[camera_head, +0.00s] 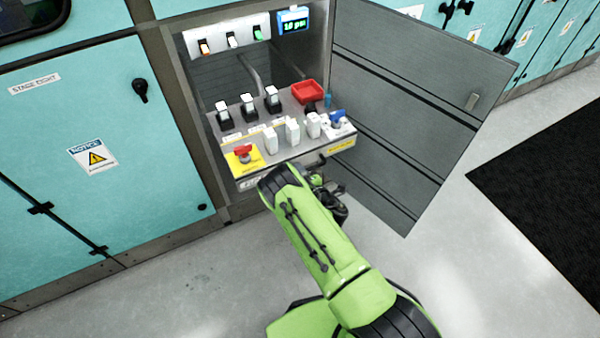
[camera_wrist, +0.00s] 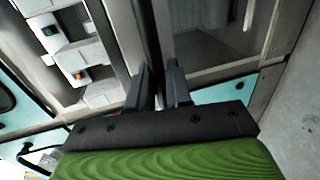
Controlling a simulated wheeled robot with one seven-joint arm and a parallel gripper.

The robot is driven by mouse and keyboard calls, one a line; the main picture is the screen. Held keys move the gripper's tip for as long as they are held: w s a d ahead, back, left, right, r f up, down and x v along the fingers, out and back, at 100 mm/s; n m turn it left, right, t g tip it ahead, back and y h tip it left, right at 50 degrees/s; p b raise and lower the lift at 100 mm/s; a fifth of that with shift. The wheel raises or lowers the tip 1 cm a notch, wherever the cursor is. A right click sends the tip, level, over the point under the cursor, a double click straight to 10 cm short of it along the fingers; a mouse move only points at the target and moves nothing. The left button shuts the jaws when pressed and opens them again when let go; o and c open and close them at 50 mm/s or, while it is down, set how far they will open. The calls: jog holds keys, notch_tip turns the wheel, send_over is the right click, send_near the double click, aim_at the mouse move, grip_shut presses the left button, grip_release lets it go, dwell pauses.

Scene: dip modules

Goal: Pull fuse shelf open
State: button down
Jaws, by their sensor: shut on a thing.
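The fuse shelf (camera_head: 298,159) sits out from the open cabinet in the head view, with white fuses (camera_head: 292,131), black-based switches (camera_head: 248,104) and a red knob on a yellow plate (camera_head: 243,153) on it. My gripper is at the shelf's front, mostly hidden by my green arm in the head view. In the wrist view my gripper (camera_wrist: 160,76) has its two dark fingers close together at a dark bar (camera_wrist: 146,35) along the shelf's front. The exact grip point is hard to see. The shelf also shows at the upper left there.
The grey cabinet door (camera_head: 410,110) stands open to the right of the shelf. A red tray (camera_head: 307,91) lies at the shelf's back right. A blue display (camera_head: 293,21) hangs above. A black mat (camera_head: 545,180) lies on the floor at right; the floor in front is clear.

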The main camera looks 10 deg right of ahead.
jog(key=shift+s+d, duration=0.2)
jog(key=shift+s, duration=0.25)
jog(key=c, duration=1.2)
grip_release()
jog(key=shift+w, duration=0.1)
jog(key=shift+c, duration=0.2)
jog(key=p+v, duration=1.5)
jog(key=p, duration=0.1)
jog(key=shift+s, duration=0.35)
